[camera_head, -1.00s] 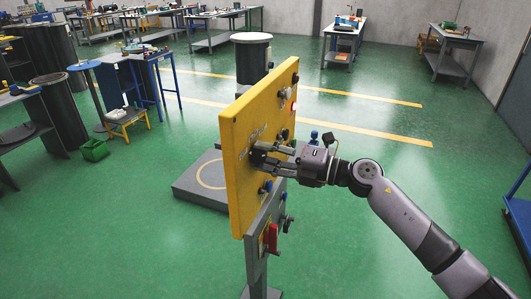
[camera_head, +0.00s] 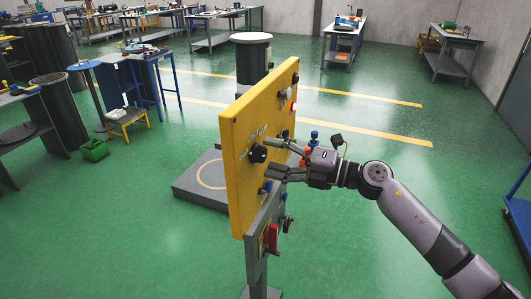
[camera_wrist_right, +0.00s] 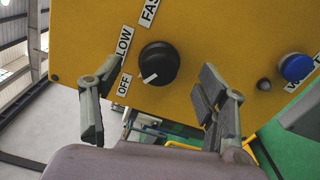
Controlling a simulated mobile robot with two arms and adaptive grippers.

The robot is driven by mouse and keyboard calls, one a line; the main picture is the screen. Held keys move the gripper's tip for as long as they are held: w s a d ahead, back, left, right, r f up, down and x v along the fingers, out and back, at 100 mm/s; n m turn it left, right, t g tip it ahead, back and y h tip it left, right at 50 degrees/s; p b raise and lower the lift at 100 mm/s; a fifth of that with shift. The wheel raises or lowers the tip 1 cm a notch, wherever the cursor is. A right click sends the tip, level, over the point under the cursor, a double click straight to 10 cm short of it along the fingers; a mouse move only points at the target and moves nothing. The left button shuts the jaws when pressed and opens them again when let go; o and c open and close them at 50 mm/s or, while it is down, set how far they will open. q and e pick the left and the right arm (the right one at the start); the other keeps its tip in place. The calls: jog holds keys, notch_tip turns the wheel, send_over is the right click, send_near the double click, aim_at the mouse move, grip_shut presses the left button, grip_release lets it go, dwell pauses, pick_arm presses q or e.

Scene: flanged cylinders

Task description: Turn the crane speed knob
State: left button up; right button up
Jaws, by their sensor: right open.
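A yellow control panel (camera_head: 240,130) stands upright on a grey post. Its black round knob (camera_head: 258,153) is on the face, left of my right gripper (camera_head: 271,158). In the right wrist view the knob (camera_wrist_right: 158,62) shows whole, its white mark pointing down and left, near the OFF label (camera_wrist_right: 123,85). Labels reading LOW and FAST run above it. My right gripper (camera_wrist_right: 155,92) is open and empty, its two fingers spread on either side below the knob, not gripping it. My left gripper is not in view.
A blue button (camera_wrist_right: 296,68) is on the panel right of the knob. A red part (camera_head: 272,238) is on the post below. A grey platform (camera_head: 185,190) with a yellow ring lies behind.

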jog(key=shift+v, duration=2.05)
